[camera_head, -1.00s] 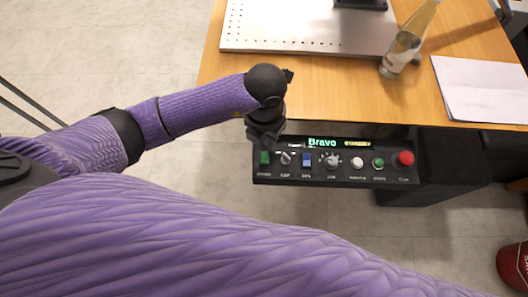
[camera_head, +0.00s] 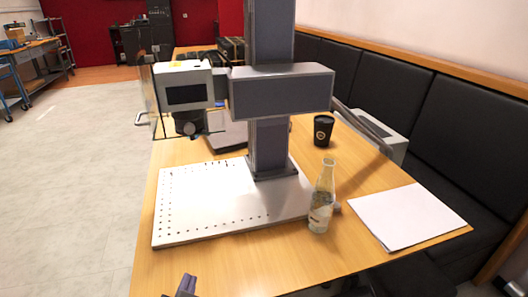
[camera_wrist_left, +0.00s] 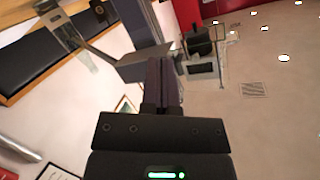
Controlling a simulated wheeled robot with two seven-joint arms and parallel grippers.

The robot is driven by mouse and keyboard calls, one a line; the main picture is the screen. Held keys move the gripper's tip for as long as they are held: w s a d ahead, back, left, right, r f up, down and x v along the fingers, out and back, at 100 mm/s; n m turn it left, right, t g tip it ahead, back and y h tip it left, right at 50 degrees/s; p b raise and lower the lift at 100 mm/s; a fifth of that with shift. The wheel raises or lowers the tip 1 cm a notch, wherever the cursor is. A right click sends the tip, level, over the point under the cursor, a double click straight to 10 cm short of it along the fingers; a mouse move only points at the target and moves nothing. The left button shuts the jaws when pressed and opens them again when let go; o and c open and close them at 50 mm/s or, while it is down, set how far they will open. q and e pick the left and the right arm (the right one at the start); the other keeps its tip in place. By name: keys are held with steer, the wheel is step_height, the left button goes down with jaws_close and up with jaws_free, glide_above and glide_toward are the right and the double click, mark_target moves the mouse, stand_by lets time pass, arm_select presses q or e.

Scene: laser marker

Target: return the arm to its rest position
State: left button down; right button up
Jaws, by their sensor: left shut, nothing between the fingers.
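The rest of the left arm is out of the head view. The laser marker (camera_head: 280,92) stands on the table with its grey column and white-and-black head; its perforated white plate (camera_head: 205,222) lies in front. The fingertips are apart from the plate. My right gripper is not in view.
A glass bottle (camera_head: 321,200) stands right of the plate. White paper (camera_head: 408,216) lies at the right and a black cup (camera_head: 323,131) stands behind. A black padded bench (camera_head: 395,95) lines the right side. Open floor (camera_head: 75,190) lies left of the wooden table (camera_head: 240,268).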

arm_select(q)
steer(key=s+a+f+n+g, duration=0.1)
steer(key=s+f+n+g, duration=0.1)
steer(key=s+f+g, duration=0.6)
steer(key=s+a+f+n+g, duration=0.15)
steer(key=s+f+g, duration=0.3)
steer(key=s, duration=0.55)
steer(key=s+a+f+g, duration=0.1)
steer(key=s+f, duration=0.1)
steer(key=f, duration=0.7)
steer(key=s+f+g, duration=0.1)
steer(key=s+f, duration=0.2)
steer(key=f, duration=0.6)
steer(key=s+a+f, duration=0.2)
steer(key=s+f, duration=0.2)
steer(key=s, duration=0.3)
steer(key=s+a+f+g, duration=0.1)
steer(key=s+a+f, duration=0.2)
steer(key=s, duration=0.4)
steer(key=shift+a+f+m+p, duration=0.2)
steer(key=shift+f+m+p, duration=0.15)
steer(key=shift+f, duration=0.2)
steer(key=shift+g, duration=0.25)
